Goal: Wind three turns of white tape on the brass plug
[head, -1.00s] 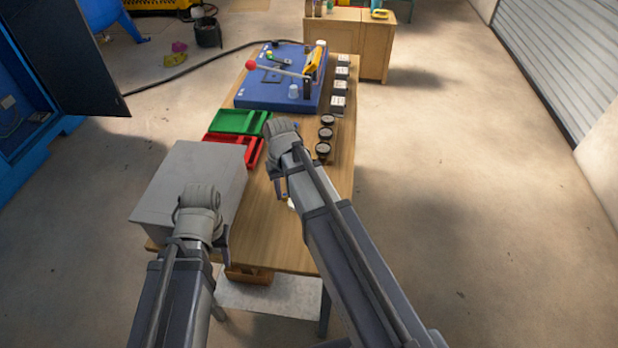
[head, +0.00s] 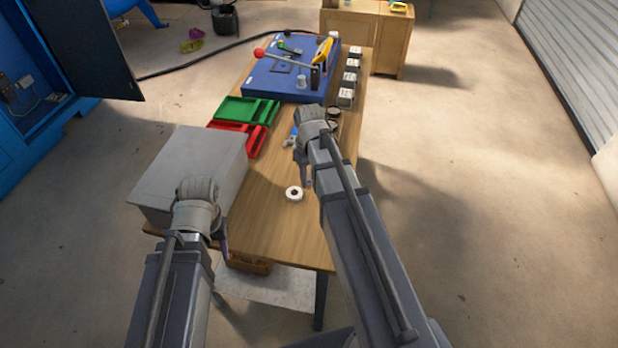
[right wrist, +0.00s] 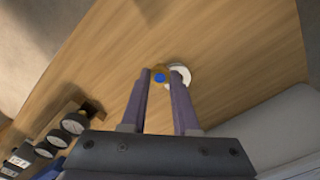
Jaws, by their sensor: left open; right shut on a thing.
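A white tape roll (head: 294,194) lies flat on the bare wood of the table. It also shows in the right wrist view (right wrist: 182,75), partly hidden by a finger. My right gripper (head: 305,183) is shut on the brass plug (right wrist: 158,69), a small brass-coloured piece with a blue face, held between its fingertips (right wrist: 161,76). In the head view the plug is very small, just right of the roll. The gap between plug and roll is hard to judge. My left gripper (head: 223,246) is open and appears empty near the grey box's front corner.
A large grey box (head: 190,170) stands on the table's left. Behind it are red (head: 250,140) and green (head: 243,110) trays and a blue plate (head: 265,85) with a lever. Black round gauges (right wrist: 73,124) and small dark boxes (head: 346,97) line the right edge. Bare wood surrounds the roll.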

